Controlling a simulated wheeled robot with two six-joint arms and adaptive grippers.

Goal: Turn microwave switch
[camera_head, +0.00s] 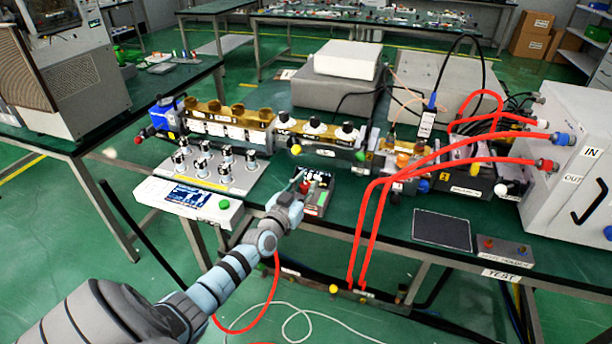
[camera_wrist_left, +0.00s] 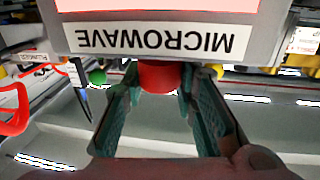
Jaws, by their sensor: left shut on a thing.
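The microwave switch is a round red knob (camera_wrist_left: 160,77) on the front of a grey box with an upside-down "MICROWAVE" label (camera_wrist_left: 155,40) in the left wrist view. In the head view this small box (camera_head: 325,188) sits at the table's front edge, partly hidden by my arm. My left gripper (camera_head: 300,180) reaches it from the front. In the left wrist view its two green fingers (camera_wrist_left: 158,88) sit on either side of the red knob and are shut on it. My right gripper is not in view.
A panel with several black-and-silver knobs (camera_head: 218,168) stands left of the box. Red cables (camera_head: 375,205) hang over the table edge to the right. A dark flat pad (camera_head: 442,230) and a white cabinet (camera_head: 560,135) stand further right.

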